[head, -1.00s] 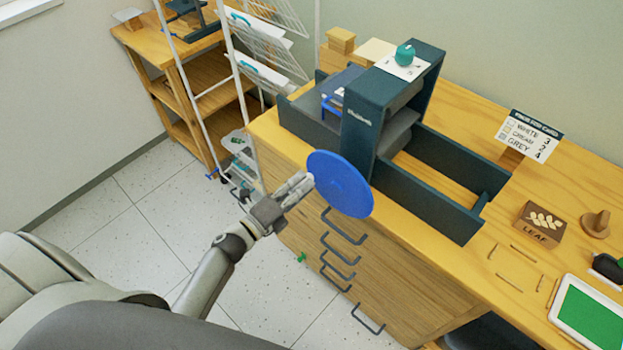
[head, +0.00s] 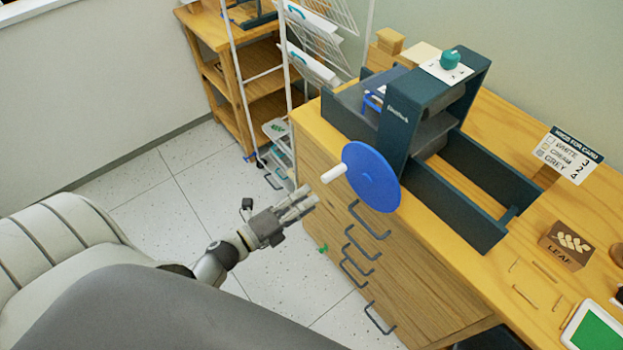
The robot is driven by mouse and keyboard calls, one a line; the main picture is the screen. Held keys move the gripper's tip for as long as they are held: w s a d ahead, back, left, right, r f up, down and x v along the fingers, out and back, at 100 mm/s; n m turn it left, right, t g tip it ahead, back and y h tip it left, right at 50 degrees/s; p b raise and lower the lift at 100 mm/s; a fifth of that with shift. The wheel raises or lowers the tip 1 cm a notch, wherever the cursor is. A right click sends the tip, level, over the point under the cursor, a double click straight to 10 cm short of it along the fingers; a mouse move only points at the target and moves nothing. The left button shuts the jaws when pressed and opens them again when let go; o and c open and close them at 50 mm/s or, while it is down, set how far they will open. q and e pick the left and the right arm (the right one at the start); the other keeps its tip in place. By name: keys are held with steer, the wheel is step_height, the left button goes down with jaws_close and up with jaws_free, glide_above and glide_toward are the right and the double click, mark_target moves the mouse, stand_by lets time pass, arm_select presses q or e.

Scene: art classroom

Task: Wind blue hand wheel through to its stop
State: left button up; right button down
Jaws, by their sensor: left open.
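The blue hand wheel (head: 374,178) is a disc on the near side of the dark teal press (head: 400,112), at the cabinet's front edge. A white handle (head: 333,173) sticks out from the left part of its face. My left gripper (head: 312,198) is open and empty, just below and left of the handle. A gap shows between its fingertips and the handle. The wheel's shaft is hidden behind the disc. My right gripper is not in view.
Dark drawer pulls (head: 362,240) stick out of the cabinet front below the wheel. A white wire drying rack (head: 290,62) stands left of the press. A card sign (head: 567,157) and a LEAF block (head: 566,245) are on the top. The tiled floor (head: 200,185) at left is clear.

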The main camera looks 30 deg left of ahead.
arm_select(q)
steer(key=a+v, duration=0.1)
steer(key=v, duration=1.2)
steer(key=shift+w+a, duration=0.15)
steer(key=shift+a, duration=0.15)
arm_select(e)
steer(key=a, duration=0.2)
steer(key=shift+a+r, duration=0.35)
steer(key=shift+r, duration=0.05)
arm_select(q)
steer(key=shift+f, duration=0.15)
